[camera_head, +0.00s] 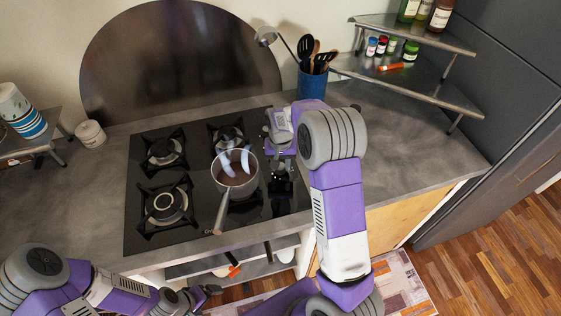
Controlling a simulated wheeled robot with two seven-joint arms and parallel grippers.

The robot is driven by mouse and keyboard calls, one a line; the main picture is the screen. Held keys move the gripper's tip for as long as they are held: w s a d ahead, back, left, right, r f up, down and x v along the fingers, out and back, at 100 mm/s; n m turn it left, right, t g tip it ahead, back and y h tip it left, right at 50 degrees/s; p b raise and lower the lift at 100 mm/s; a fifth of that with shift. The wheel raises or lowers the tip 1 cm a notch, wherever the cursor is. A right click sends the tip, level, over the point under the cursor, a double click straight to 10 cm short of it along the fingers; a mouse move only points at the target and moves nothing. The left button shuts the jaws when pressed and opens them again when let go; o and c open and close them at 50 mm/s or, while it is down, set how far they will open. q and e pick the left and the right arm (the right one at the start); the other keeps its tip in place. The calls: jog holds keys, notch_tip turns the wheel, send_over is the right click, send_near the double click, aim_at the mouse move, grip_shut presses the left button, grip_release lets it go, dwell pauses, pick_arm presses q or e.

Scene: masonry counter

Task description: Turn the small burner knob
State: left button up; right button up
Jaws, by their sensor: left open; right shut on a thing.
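The black hob (140,215) is set in the grey counter, with several burners. My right gripper (283,187) reaches down onto the right side of the hob, right of the pot. It is shut on a knob there. The knob is hidden by the gripper and is too small to make out, so its turn angle cannot be told. My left gripper (205,292) is open and empty, low in front of the counter.
A pot (235,188) with dark contents stands on the front right burner, its handle pointing to the front edge. A blue utensil holder (312,85) stands behind my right arm. A tiered shelf (425,80) is at right.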

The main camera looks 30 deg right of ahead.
jog(key=m+p, duration=0.1)
jog(key=m, duration=0.4)
jog(key=shift+m+p, duration=0.3)
jog(key=shift+p, duration=0.1)
dwell(0.3)
jog(key=o, duration=0.8)
notch_tip(320, 180, up, 8)
jog(key=shift+f+p, duration=0.2)
jog(key=shift+p, duration=0.25)
